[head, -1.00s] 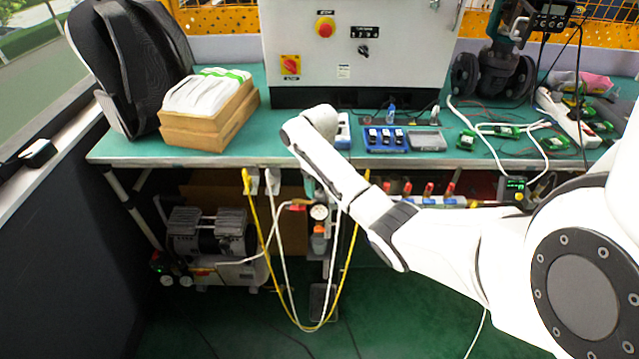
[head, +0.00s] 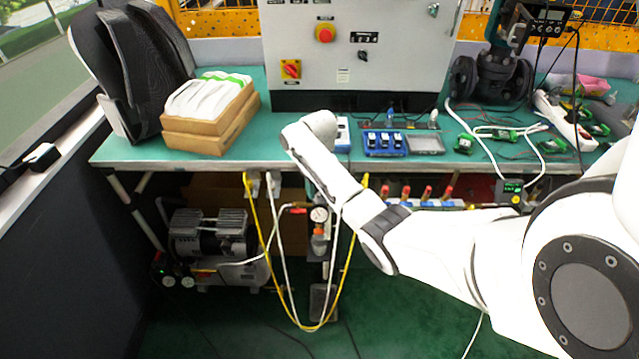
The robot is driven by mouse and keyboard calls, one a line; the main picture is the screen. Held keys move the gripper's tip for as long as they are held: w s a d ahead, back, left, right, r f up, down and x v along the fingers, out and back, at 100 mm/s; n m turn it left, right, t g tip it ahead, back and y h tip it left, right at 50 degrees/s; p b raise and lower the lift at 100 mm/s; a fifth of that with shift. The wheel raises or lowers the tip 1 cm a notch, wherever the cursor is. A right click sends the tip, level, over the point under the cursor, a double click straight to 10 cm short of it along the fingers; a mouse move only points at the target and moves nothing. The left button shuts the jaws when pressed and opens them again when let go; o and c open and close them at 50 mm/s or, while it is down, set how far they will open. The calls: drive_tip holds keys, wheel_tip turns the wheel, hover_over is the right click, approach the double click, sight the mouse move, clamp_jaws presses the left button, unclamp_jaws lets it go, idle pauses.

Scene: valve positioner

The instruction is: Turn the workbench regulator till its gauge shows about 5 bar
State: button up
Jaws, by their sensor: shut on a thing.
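The regulator (head: 318,232) is a small unit with an orange-red part, on an upright under the front edge of the workbench (head: 250,171). Its round white gauge (head: 319,214) faces me; the needle is too small to read. My white arm reaches in from the right, and its bent wrist sits above the bench edge. My forearm passes just right of the gauge and covers the space above and behind it. My gripper is hidden behind the forearm, so its jaws and any contact with the regulator do not show.
Yellow and white hoses (head: 253,230) hang in loops beside the regulator. A compressor (head: 208,235) stands below left. Red-handled valves (head: 427,193) line the bench front at right. Boxes (head: 208,128), a control cabinet (head: 360,50) and a blue tray (head: 384,143) occupy the bench top.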

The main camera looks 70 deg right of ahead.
drive_tip(key=m+p, duration=0.2)
drive_tip(key=m, duration=0.1)
drive_tip(key=shift+w+r, duration=0.1)
drive_tip(key=shift+r, duration=0.05)
drive_tip(key=shift+m+p, duration=0.5)
drive_tip(key=shift+m, duration=1.2)
drive_tip(key=o, duration=1)
drive_tip(key=shift+o, duration=0.2)
wheel_tip(320, 180, up, 10)
drive_tip(key=shift+r+p, duration=0.25)
drive_tip(key=shift+p, duration=0.1)
